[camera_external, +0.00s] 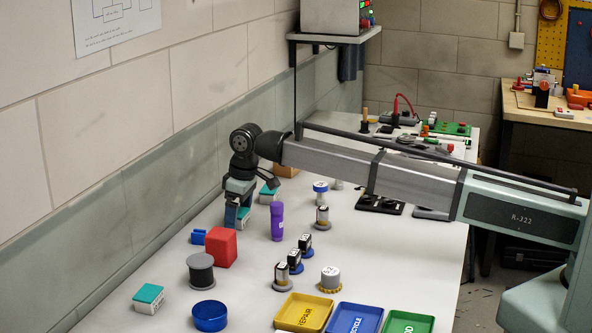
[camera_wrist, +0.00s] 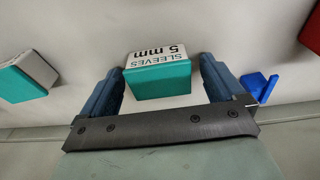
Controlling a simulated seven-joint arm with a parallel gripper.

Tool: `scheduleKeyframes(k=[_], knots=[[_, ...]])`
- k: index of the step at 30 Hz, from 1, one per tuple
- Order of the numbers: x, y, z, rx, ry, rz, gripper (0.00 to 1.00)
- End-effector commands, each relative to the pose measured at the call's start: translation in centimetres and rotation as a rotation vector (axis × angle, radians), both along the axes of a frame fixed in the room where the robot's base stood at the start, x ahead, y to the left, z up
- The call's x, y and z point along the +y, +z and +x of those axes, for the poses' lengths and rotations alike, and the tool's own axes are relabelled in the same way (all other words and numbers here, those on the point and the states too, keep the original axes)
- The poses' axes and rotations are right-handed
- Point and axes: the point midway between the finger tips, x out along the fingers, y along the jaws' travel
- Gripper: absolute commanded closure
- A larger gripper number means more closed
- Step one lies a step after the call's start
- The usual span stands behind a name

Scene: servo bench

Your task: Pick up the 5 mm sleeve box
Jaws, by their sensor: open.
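The 5 mm sleeve box (camera_wrist: 160,75) is a small white box with a teal side, its label reading "SLEEVES 5 mm" in the wrist view. It lies between the two blue fingers of my open gripper (camera_wrist: 160,66), with a narrow gap on each side. In the external view my gripper (camera_external: 238,212) points down near the wall, low over the bench, and a white and teal box (camera_external: 243,216) shows partly behind its fingers. Whether the box touches a finger cannot be told there.
Another teal and white box (camera_wrist: 25,78) is left of my gripper in the wrist view. A blue part (camera_wrist: 258,86) sits close to the right finger. A red block (camera_external: 221,247), purple bottle (camera_external: 277,221) and grey spool (camera_external: 201,271) stand nearby. Coloured trays (camera_external: 354,319) are at the front.

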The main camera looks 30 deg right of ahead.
Motion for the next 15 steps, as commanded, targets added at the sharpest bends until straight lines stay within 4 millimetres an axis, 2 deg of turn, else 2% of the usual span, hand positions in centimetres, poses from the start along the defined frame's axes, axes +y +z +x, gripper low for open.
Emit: scheduleKeyframes(k=[2,15], knots=[[-0.01,0.03,0.0,0.0,0.0,0.0,0.04],[-0.01,0.06,0.0,0.0,0.0,0.0,0.45]])
